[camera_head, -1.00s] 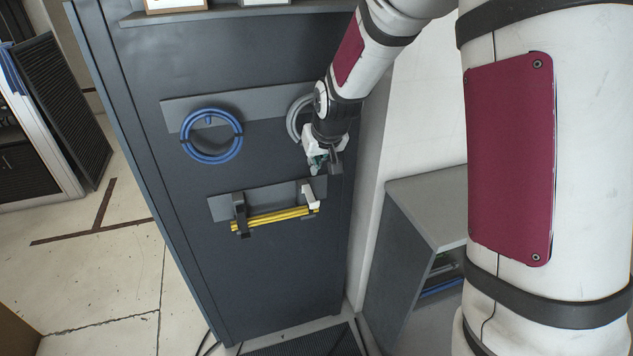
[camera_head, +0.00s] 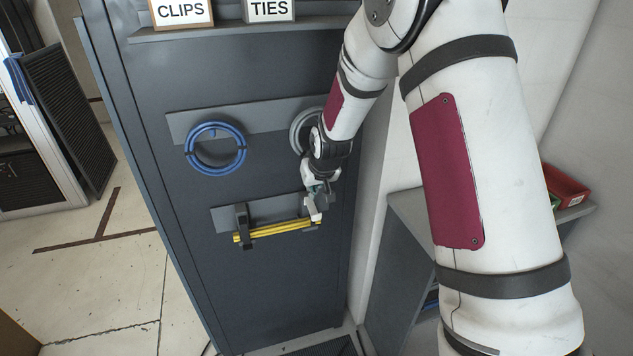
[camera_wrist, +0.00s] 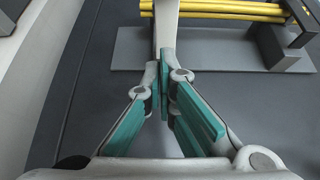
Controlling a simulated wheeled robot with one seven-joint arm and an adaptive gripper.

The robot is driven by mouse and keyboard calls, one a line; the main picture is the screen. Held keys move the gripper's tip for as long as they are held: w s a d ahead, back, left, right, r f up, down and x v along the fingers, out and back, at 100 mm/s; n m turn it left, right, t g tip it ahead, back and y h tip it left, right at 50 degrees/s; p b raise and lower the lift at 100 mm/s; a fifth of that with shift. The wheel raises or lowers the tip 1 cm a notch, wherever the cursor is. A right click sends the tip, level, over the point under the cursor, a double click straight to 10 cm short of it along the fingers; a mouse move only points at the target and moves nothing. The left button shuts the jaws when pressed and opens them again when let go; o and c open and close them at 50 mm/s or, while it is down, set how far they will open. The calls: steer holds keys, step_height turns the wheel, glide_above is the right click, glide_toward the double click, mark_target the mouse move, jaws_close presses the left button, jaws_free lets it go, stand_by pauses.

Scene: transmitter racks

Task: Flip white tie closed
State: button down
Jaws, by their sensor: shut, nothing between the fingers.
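The white tie (camera_head: 313,209) is at the right end of a yellow cable bundle (camera_head: 275,231) on the cabinet front. In the wrist view the white tie (camera_wrist: 167,30) is a pale strip running up from my fingertips across the yellow cables (camera_wrist: 230,10). My gripper (camera_head: 318,190) is right above the tie, partly covering it. In the wrist view my gripper (camera_wrist: 165,88) has its teal-padded fingers together, with the tips at or very near the tie's lower end in the picture; contact is unclear. A dark tie (camera_head: 242,225) sits around the bundle's left end.
The grey plate (camera_head: 275,211) backs the bundle. A blue cable coil (camera_head: 216,148) hangs above left, and a grey coil (camera_head: 303,132) is partly behind my arm. CLIPS (camera_head: 181,12) and TIES (camera_head: 270,9) signs stand on the shelf above. A red bin (camera_head: 565,187) is at right.

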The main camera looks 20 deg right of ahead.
mark_target(314, 208)
steer(key=shift+x, duration=0.95)
steer(key=s+p, duration=0.1)
steer(key=s, duration=0.2)
steer(key=shift+s+f+p, duration=0.2)
steer(key=shift+s+p, duration=0.2)
steer(key=shift+s, duration=0.2)
steer(key=shift+w+f, duration=0.1)
